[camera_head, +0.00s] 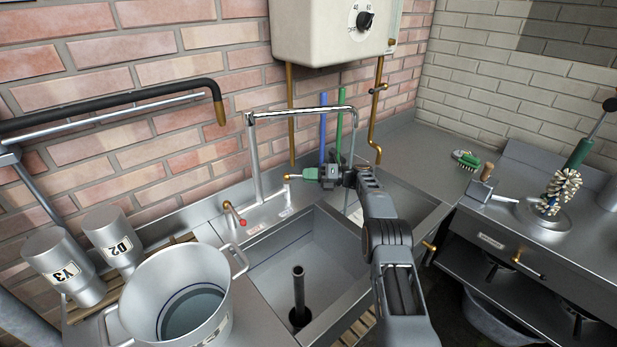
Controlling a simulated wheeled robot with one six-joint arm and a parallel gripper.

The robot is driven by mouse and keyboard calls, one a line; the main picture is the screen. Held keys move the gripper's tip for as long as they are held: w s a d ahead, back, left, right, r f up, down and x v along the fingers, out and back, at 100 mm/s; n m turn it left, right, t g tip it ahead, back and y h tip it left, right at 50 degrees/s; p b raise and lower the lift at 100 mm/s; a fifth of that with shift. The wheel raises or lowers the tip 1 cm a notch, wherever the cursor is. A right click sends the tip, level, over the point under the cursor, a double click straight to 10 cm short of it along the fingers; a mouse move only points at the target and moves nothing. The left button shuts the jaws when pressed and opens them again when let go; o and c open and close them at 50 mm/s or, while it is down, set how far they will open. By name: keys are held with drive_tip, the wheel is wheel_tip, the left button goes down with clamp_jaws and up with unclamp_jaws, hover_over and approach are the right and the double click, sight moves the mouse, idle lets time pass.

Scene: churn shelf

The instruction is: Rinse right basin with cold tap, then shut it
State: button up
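The sink has a left basin (262,262) with an upright dark standpipe (299,285), and a right basin (412,207) partly hidden by my arm. A chrome spout (300,111) rises behind the sink and reaches right. A thin pale vertical line (351,150) hangs below its end toward the right basin; I cannot tell if it is water. A red-knobbed tap (236,216) stands at the left rear. My gripper (312,175) is at the rear of the sink, beside a brass fitting (289,178). The cold tap's handle is not clearly visible, and the gripper's grip is unclear.
A large two-handled pot (180,275) and two labelled metal canisters (72,265) stand left. A white heater (330,30) hangs above, with brass pipes (376,110). A green brush (466,160) lies at the back right. The right counter holds a bristle brush (560,190).

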drive_tip(key=shift+o, duration=1.3)
drive_tip(key=s+d+b, duration=0.1)
drive_tip(key=d+b, duration=0.1)
drive_tip(key=d, duration=1)
drive_tip(key=shift+s, duration=0.25)
drive_tip(key=shift+s+a, duration=0.1)
drive_tip(key=shift+s, duration=0.05)
